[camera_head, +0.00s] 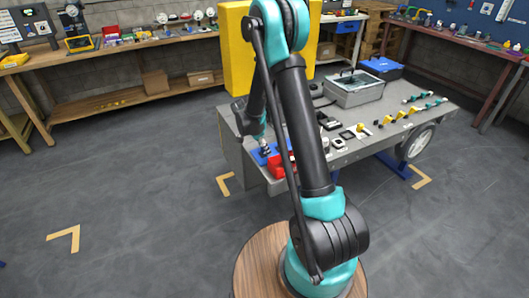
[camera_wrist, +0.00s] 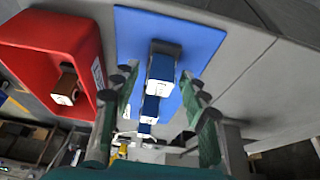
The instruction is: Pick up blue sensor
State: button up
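In the wrist view, several small blue-and-white sensors stand in a line; the nearest blue sensor (camera_wrist: 162,68) is on a blue mat (camera_wrist: 205,38). Another blue sensor (camera_wrist: 151,106) is beyond it. My gripper (camera_wrist: 158,82) is open, with one finger on each side of the line and visible gaps to the nearest sensor. In the head view, my gripper (camera_head: 265,150) points down over the blue mat (camera_head: 257,161) at the left end of the grey workbench. The sensors are too small or hidden to make out there.
A red bin (camera_wrist: 40,32) with a brown-and-white part inside stands close to the left of my gripper; the bin (camera_head: 280,170) also shows in the head view. A grey case (camera_head: 354,92) and several small parts lie farther along the workbench (camera_head: 350,155).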

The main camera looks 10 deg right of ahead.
grip_shut()
jog(key=shift+r, duration=0.1)
